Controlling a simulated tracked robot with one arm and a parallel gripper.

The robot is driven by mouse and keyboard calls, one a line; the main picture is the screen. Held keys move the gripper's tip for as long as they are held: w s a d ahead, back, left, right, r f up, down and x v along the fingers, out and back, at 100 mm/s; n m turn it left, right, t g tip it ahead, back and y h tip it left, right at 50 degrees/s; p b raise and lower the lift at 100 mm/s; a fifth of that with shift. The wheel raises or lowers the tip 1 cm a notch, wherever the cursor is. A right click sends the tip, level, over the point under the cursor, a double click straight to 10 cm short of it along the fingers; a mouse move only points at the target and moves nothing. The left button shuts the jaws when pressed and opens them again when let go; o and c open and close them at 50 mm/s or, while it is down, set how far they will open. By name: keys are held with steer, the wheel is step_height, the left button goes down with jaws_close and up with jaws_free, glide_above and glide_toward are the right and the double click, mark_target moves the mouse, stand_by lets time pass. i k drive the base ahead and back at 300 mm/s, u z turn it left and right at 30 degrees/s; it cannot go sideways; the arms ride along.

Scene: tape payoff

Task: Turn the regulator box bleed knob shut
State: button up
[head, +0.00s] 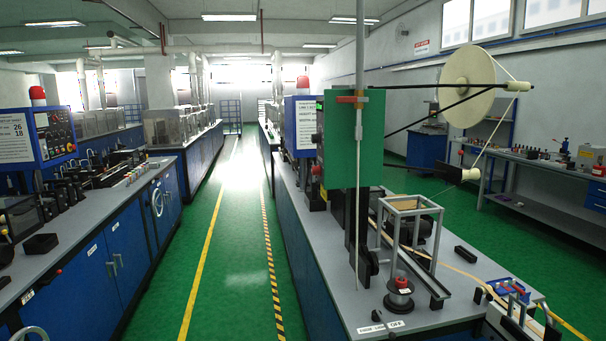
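I cannot tell for sure which item is the regulator box or its bleed knob. A small round grey device with a red top (401,282) stands near the front of the right-hand bench (345,290). A small blue fixture with red parts (510,290) sits at the bench's right front; its details are too small to read. A label reading OFF (396,323) lies at the bench's front edge. My gripper is not in view.
A green panel (352,140) and a pole rise from the right bench. A large cream tape reel (467,86) hangs on arms above it. A grey open frame (407,215) stands behind the red-topped device. The green aisle (225,250) between benches is clear.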

mark_target(316, 170)
steer(key=u, duration=0.85)
steer(key=i, duration=2.55)
steer(key=z, duration=0.5)
